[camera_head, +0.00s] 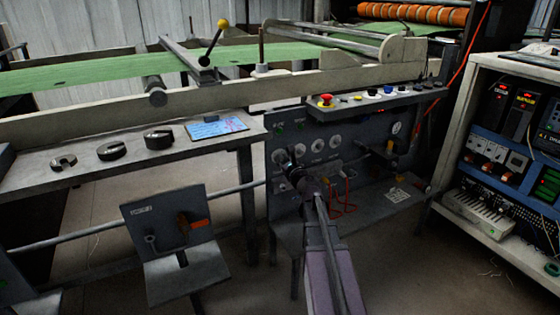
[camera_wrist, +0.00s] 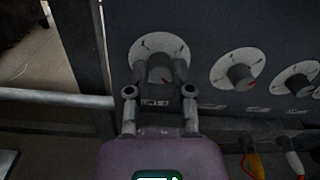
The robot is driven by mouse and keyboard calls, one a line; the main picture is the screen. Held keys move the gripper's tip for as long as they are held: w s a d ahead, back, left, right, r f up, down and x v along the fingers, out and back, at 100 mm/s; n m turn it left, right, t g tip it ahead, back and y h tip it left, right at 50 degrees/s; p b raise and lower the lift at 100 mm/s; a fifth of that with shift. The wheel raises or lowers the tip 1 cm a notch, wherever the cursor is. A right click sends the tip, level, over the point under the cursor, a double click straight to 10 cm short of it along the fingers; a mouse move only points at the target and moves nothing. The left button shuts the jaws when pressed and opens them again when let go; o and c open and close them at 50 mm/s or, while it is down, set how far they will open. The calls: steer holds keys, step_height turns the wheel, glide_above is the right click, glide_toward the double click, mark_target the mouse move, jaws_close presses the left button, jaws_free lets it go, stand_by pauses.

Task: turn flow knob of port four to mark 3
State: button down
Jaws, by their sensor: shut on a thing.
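My gripper (camera_wrist: 159,72) is shut on a dark round flow knob (camera_wrist: 160,66) in the wrist view, one finger on each side. The knob sits on a white dial (camera_wrist: 158,40) with dark marks, the leftmost dial in this view. The fingers and knob hide the dial's lower part, and the knob's pointer cannot be made out. A small label below it is partly covered by the gripper and not readable. In the head view my gripper (camera_head: 291,158) reaches the left side of the dark panel (camera_head: 360,132) and covers most of the knob there.
Two more knobs, one nearer (camera_wrist: 239,77) and one farther (camera_wrist: 300,85), stand to the right with red pointers. Orange and white hose ends (camera_wrist: 252,164) are below right. A pale horizontal bar (camera_wrist: 50,98) lies at left. A shelf with an emergency button (camera_head: 327,100) tops the panel.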

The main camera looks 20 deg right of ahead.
steer(key=shift+w, duration=0.1)
stand_by(0.4)
steer(key=shift+c, duration=2.4)
jaws_free()
steer(key=shift+m, duration=0.3)
steer(key=s, duration=1.2)
steer(key=shift+a, duration=0.1)
